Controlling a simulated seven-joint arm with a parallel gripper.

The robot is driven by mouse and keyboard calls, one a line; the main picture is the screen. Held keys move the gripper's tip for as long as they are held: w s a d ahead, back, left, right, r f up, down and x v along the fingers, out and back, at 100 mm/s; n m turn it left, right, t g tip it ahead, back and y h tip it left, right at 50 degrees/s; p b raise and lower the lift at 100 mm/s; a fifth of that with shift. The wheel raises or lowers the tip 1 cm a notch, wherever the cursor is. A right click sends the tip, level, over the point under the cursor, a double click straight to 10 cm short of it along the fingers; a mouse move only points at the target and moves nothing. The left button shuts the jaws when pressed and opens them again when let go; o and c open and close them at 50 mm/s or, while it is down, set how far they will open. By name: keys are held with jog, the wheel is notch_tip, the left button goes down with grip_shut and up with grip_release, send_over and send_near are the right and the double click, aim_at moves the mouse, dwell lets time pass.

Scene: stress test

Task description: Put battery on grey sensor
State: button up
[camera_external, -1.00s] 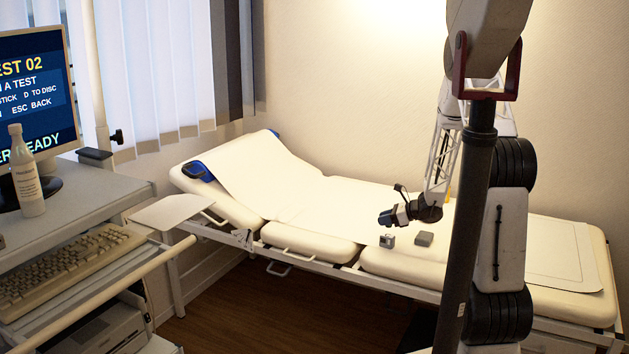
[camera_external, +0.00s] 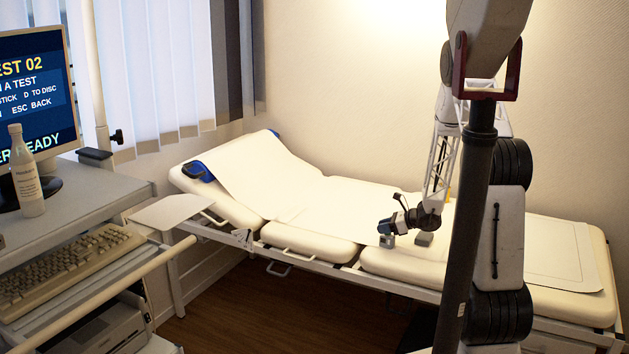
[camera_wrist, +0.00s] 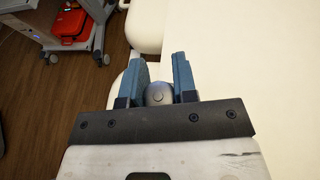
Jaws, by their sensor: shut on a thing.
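My gripper (camera_external: 388,234) points down over the bed, its blue fingers around a small grey thing that I take to be the battery. In the wrist view this battery (camera_wrist: 158,94) has a rounded grey top with a small round spot. It sits between the fingers of my gripper (camera_wrist: 158,75), which are shut on it. In the external view the fingers mostly hide it, and it is at or close to the bed surface. A small grey block (camera_external: 424,239), which looks like the grey sensor, lies on the bed just right of my gripper, partly covered by my wrist.
The cream padded bed (camera_external: 330,213) is clear to the left of my gripper. A desk with a keyboard (camera_external: 65,263), a monitor (camera_external: 42,105) and a white bottle (camera_external: 27,175) stands at the left. The wall is behind the bed.

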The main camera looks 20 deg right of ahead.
jog(key=shift+f, duration=0.15)
jog(key=o, duration=0.9)
jog(key=shift+v, duration=6.05)
jog(key=shift+a+r, duration=0.1)
jog(key=shift+r, duration=0.15)
